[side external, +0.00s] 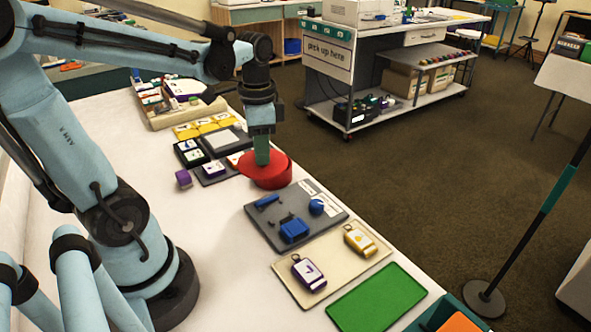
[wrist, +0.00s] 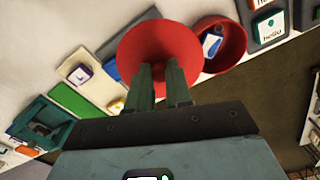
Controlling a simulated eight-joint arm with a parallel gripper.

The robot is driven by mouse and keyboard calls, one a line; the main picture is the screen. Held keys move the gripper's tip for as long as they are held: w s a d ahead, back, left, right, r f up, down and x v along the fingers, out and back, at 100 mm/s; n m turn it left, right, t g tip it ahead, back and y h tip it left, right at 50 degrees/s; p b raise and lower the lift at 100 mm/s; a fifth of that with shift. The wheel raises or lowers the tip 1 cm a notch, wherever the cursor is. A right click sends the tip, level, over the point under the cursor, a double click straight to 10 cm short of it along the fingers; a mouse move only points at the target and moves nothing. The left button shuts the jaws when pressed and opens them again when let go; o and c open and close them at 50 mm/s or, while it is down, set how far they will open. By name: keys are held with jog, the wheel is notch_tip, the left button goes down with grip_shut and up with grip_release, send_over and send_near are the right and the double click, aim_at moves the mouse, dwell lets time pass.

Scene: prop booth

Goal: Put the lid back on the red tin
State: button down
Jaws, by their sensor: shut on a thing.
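My gripper (side external: 262,160) points down over the table and is shut on the round red lid (wrist: 157,42). In the wrist view my two green fingers (wrist: 160,74) reach to the lid's middle. The open red tin (wrist: 237,58) is just right of the lid in that view, with a blue and white item inside. The lid partly overlaps the tin there; I cannot tell whether they touch. In the side view lid and tin merge into one red shape (side external: 270,179) under my fingertips, and my gripper hides part of it.
A grey tray (side external: 266,232) with blue pieces, a beige tray (side external: 330,288) with purple and yellow tags, and a green mat (side external: 376,298) lie nearer the side camera. The table's right edge is close.

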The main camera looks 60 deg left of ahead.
jog(key=shift+w+a+f, duration=1.05)
jog(key=shift+w+a, duration=0.05)
jog(key=shift+a, duration=0.25)
jog(key=shift+w+a+f, duration=1.05)
jog(key=shift+a, duration=0.25)
jog(key=shift+w+a+f, duration=1.05)
jog(key=shift+w+a, duration=0.05)
jog(key=shift+a, duration=0.25)
jog(key=shift+f, duration=0.5)
dwell(0.4)
jog(key=shift+c, duration=2)
grip_release()
jog(key=shift+r, duration=0.1)
notch_tip(320, 180, up, 7)
